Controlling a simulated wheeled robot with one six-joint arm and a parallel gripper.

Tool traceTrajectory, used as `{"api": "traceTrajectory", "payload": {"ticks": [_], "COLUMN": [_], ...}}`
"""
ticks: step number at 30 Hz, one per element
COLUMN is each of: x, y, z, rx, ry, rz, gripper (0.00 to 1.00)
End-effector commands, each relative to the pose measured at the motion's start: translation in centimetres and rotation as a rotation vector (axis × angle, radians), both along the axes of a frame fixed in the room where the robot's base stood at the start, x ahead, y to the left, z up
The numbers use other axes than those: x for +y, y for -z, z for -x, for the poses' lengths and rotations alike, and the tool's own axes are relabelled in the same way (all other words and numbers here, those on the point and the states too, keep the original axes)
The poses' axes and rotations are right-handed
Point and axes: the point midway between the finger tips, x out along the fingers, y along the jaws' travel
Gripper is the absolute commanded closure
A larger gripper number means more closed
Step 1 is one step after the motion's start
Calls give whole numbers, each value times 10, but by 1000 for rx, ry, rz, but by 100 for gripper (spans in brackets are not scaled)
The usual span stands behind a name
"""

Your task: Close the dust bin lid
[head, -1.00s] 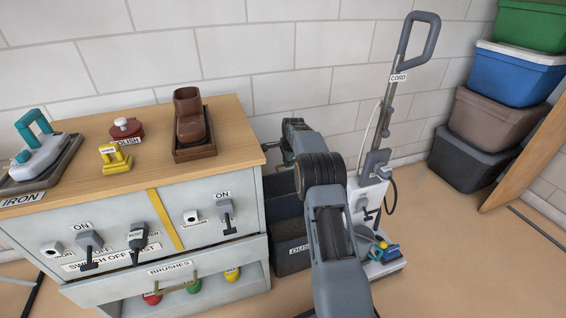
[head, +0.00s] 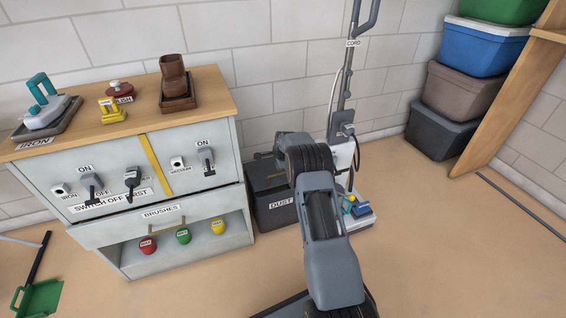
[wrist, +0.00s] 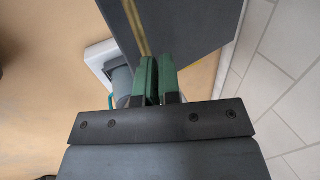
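The dark grey dust bin (head: 275,214), labelled DUST, stands on the floor between the cabinet and the upright vacuum cleaner. Its upper part shows as dark surfaces behind the front rim, partly covered by my arm. I cannot tell clearly how far its lid is raised. My gripper (head: 262,156) is over the back of the bin near the wall, mostly hidden by my arm links. In the wrist view my gripper's green fingers (wrist: 157,80) are together with only a thin gap and nothing visible between them. A dark panel (wrist: 195,30) with a tan stripe lies just beyond them.
The cabinet (head: 160,180) stands close on the bin's left. The vacuum cleaner (head: 345,150) stands close on its right. Stacked crates (head: 450,95) are at the far right. A green dustpan (head: 40,298) lies at lower left. The floor in front is open.

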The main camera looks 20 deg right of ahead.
Motion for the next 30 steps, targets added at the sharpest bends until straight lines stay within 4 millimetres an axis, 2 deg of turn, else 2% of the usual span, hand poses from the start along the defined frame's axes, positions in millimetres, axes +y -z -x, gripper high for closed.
{"api": "traceTrajectory", "payload": {"ticks": [1,10,19,23,30], "x": [5,4,3,4,5], "y": [-1,-1,-5,-22,-69], "z": [-1,-1,0,5,21], "rx": [1,2,1,0,-1], "ry": [-7,-5,-4,-4,-4], "rz": [-1,-2,-2,-2,-2], "gripper": [91,62,62,62,62]}}
